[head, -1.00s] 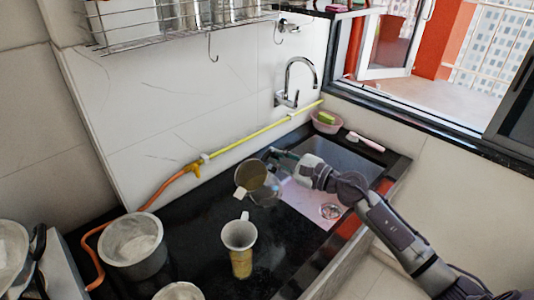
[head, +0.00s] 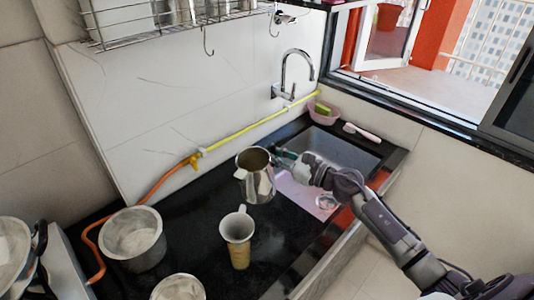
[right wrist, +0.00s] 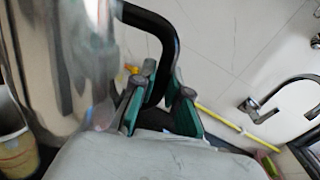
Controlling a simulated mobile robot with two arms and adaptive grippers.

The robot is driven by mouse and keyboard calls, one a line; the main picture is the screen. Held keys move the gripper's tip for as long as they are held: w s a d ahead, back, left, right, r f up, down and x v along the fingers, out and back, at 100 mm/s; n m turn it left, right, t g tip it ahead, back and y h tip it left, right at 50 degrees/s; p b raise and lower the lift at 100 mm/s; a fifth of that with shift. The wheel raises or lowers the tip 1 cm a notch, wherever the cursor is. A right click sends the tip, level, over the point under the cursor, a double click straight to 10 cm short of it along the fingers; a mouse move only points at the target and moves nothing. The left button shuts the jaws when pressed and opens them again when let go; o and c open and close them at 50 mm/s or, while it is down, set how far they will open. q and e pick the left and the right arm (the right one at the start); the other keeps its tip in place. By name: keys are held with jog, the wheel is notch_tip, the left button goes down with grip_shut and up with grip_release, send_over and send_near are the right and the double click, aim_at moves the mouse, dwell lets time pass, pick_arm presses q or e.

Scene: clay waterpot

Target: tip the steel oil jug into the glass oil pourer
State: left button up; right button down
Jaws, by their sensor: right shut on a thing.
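The steel oil jug (head: 257,186) hangs above the black counter, close to upright, its open mouth toward the camera. It also shows in the right wrist view as a blurred shiny body (right wrist: 62,65) with a black handle (right wrist: 150,22). My right gripper (head: 281,159) is shut on that handle; its green-padded fingers (right wrist: 160,100) straddle it. My left gripper is not in view.
A steel pot (head: 133,242) stands to the left, another vessel (head: 178,289) at the bottom edge. The sink (head: 340,150) lies right. A faucet (head: 292,75) and a yellow-orange hose (head: 240,133) run along the wall. Counter between pot and pourer is clear.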

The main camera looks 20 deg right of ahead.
jog(key=shift+r+m+p, duration=0.5)
jog(key=shift+r+p, duration=0.8)
jog(key=shift+p, duration=0.05)
jog(key=shift+r+m+p, duration=0.5)
jog(key=shift+r+p, duration=0.75)
jog(key=shift+p, duration=0.05)
